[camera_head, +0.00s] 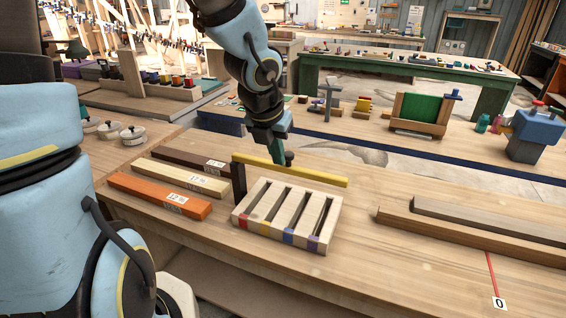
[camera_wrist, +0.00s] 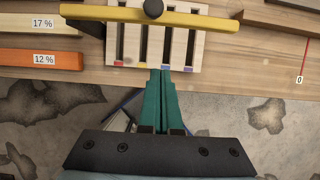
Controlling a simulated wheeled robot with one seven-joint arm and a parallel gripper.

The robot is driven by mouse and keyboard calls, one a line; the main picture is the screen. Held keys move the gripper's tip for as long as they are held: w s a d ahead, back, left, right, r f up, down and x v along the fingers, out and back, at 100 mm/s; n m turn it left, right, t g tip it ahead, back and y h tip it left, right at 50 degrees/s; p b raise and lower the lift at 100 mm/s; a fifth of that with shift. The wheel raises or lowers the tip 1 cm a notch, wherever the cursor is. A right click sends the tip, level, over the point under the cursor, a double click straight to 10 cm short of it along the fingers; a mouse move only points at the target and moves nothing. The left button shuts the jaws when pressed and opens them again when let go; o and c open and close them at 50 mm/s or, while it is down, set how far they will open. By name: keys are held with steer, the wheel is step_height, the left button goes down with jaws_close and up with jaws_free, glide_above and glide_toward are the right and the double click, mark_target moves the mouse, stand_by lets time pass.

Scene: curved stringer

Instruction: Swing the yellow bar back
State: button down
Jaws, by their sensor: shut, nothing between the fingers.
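The yellow bar (camera_head: 315,175) runs level across the back of a pale slotted wooden rack (camera_head: 328,220), from a black post (camera_head: 239,182) at the rack's left. A dark round knob (camera_head: 289,157) sits on the bar. In the wrist view the yellow bar (camera_wrist: 205,20) crosses the slots of the rack (camera_wrist: 199,48), with the knob (camera_wrist: 153,9) near its middle. My gripper (camera_head: 277,157) is by the bar, close to the knob in the head view. Its teal fingers (camera_wrist: 160,74) are together and empty. In the wrist view their tips overlap the rack's marked edge, apart from the bar.
Orange (camera_head: 160,196), pale (camera_head: 190,177) and dark (camera_head: 192,160) wooden bars with labels lie left of the rack. Long boards (camera_head: 470,232) lie at the right, near a red line and a "0" tag (camera_head: 499,303).

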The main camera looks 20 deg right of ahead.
mark_target(286, 163)
steer(key=w+d+f+b, duration=0.4)
steer(key=w+d+f, duration=0.1)
steer(key=f, duration=0.3)
steer(key=shift+w+f+b, duration=0.2)
steer(key=shift+f+b, duration=0.05)
steer(key=shift+b, duration=0.15)
steer(key=shift+d, duration=0.1)
